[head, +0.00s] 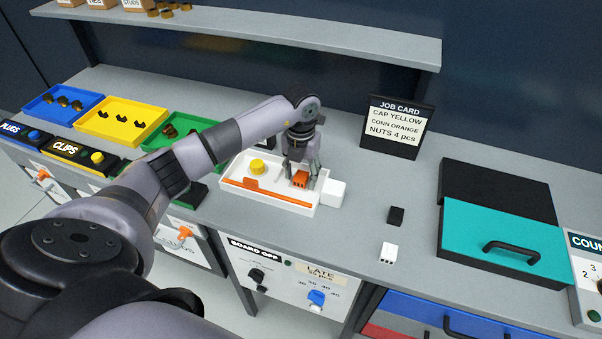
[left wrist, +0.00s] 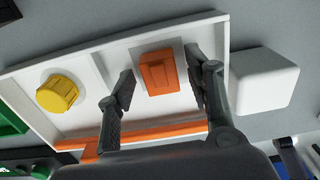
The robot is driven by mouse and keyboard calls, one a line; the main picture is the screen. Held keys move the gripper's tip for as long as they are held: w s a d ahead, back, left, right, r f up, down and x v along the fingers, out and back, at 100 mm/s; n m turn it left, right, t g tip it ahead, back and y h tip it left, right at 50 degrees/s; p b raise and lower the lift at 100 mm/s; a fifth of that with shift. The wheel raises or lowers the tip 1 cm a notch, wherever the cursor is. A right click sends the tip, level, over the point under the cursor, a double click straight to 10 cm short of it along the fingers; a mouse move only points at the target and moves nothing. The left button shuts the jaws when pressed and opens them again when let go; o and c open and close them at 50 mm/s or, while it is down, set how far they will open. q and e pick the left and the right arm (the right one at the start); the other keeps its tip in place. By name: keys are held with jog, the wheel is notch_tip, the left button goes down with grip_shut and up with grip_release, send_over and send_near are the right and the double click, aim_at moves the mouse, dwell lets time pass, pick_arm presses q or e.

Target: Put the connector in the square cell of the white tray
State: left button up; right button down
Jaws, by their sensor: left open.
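The orange connector (head: 300,178) sits in the right part of the white tray (head: 232,181), and it also shows in the left wrist view (left wrist: 158,73). My left gripper (head: 302,172) is over it with its fingers open, one on each side. In the left wrist view the left gripper (left wrist: 160,92) shows a gap between each finger and the connector. A yellow cap (head: 257,166) stands in the tray's left part. An orange strip (head: 270,192) lies along the tray's front. My right gripper is out of view.
A white block (head: 331,193) adjoins the tray's right end. A black connector (head: 396,215) and a white connector (head: 388,252) lie on the bench to the right. A job card (head: 396,127) stands behind. A teal-lidded box (head: 500,238) is at right; a shelf (head: 250,38) overhangs the back.

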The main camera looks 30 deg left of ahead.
aim_at(300, 175)
pick_arm(q)
jog(key=shift+w+r+b, duration=0.1)
jog(key=shift+r+b, duration=0.2)
jog(key=shift+r, duration=0.25)
notch_tip(300, 175, up, 11)
jog(key=b, duration=0.3)
jog(key=shift+a, duration=0.1)
